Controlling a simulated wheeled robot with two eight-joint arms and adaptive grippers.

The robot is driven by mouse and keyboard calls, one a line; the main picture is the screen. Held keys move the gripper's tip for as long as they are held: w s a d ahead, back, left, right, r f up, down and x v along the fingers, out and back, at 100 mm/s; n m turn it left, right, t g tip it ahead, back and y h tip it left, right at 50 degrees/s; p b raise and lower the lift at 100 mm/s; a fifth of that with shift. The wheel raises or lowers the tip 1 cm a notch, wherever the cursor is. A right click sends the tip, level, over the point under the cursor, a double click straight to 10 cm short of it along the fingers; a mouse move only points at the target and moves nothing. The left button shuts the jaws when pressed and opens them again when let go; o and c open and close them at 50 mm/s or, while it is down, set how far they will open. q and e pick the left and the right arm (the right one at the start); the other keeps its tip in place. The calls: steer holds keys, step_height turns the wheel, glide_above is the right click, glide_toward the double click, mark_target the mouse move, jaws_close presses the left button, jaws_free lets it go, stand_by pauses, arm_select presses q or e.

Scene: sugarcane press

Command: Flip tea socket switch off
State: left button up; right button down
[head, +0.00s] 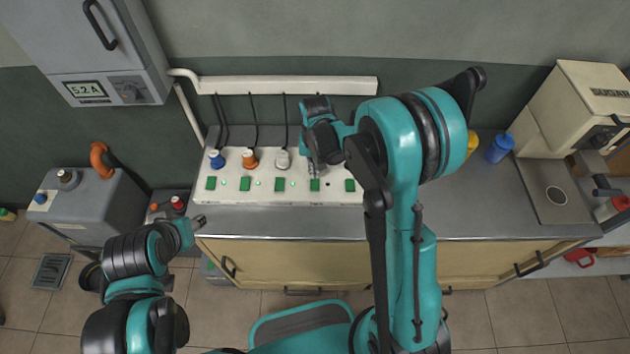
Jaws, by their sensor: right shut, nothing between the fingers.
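A white socket panel (262,197) lies on the grey counter with a row of several green switches. Blue (216,160), orange (249,159) and white (282,160) plugs stand in its sockets, with black cords behind them. No readable label tells which socket is the tea one. My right gripper (315,174) is shut and empty, pointing down at the panel just above the fourth green switch (315,185) from the left. I cannot tell if it touches it. The gripper hides the socket behind that switch. My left gripper (201,222) is low at the counter's front left corner, away from the switches.
A white conduit (290,85) runs along the wall behind the panel. A grey control box (100,60) hangs at the upper left. A blue cup (499,148) and a cream machine (585,100) stand at the right.

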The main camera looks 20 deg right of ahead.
mark_target(316, 182)
steer(key=shift+r+p, duration=1.25)
steer(key=shift+r, duration=0.95)
steer(key=s+d+r+n+t+b, duration=0.1)
steer(key=s+r+t+b, duration=0.1)
steer(key=s+r, duration=0.3)
steer(key=s+d+r+n+t+b, duration=0.1)
steer(key=s+r+t, duration=0.4)
steer(key=s, duration=0.7)
steer(key=shift+d+r+n+b, duration=0.15)
steer(key=shift+d+n+b, duration=0.35)
steer(key=shift+b, duration=0.5)
